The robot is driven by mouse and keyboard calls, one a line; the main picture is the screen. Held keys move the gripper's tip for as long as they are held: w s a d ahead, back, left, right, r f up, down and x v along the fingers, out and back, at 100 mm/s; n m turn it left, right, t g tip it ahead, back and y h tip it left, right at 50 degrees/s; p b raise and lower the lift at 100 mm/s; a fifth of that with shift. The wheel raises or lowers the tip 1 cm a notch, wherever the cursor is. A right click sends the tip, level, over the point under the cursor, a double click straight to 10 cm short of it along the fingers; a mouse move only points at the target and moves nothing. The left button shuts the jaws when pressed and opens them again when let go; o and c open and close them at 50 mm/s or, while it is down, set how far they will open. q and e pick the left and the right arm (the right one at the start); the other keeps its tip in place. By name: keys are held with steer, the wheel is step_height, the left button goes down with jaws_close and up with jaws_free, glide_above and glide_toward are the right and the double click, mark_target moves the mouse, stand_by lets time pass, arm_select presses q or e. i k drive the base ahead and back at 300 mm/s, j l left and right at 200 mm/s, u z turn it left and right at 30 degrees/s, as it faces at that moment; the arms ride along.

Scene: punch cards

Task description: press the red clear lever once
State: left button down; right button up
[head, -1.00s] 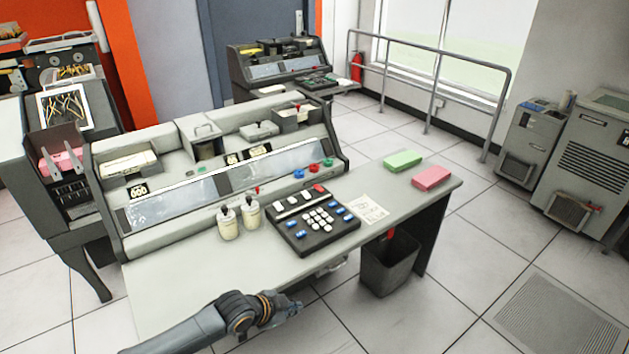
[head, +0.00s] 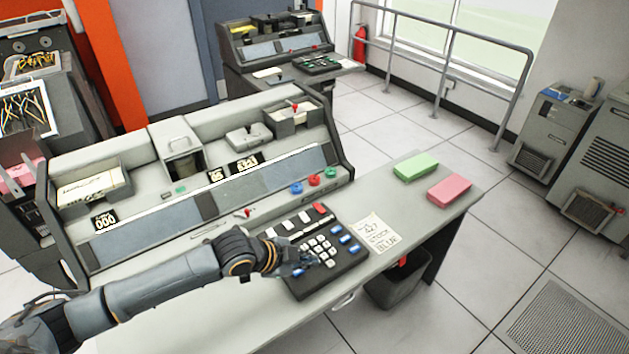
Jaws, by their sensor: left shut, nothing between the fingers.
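A small lever with a red tip (head: 247,212) stands on the desk machine just below its long glass panel, behind my left wrist. A second red-topped lever (head: 295,107) stands on the box at the machine's upper right. No label shows which is the clear lever. The black keypad (head: 345,262) has white and blue keys and one red key (head: 320,208) at its top edge. My left gripper (head: 308,262) is shut and empty over the keypad's left part; whether it touches keys I cannot tell. My right gripper is out of view.
Red, green and blue round buttons (head: 314,180) sit right of the panel. A handwritten note (head: 376,233), a green card stack (head: 415,167) and a pink one (head: 449,188) lie on the desk's right side. A dark bin (head: 398,286) stands below.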

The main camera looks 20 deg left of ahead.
mark_target(316, 206)
steer(key=i+j, duration=0.25)
steer(key=i, duration=0.25)
steer(key=i+j, duration=0.2)
steer(key=i, duration=0.3)
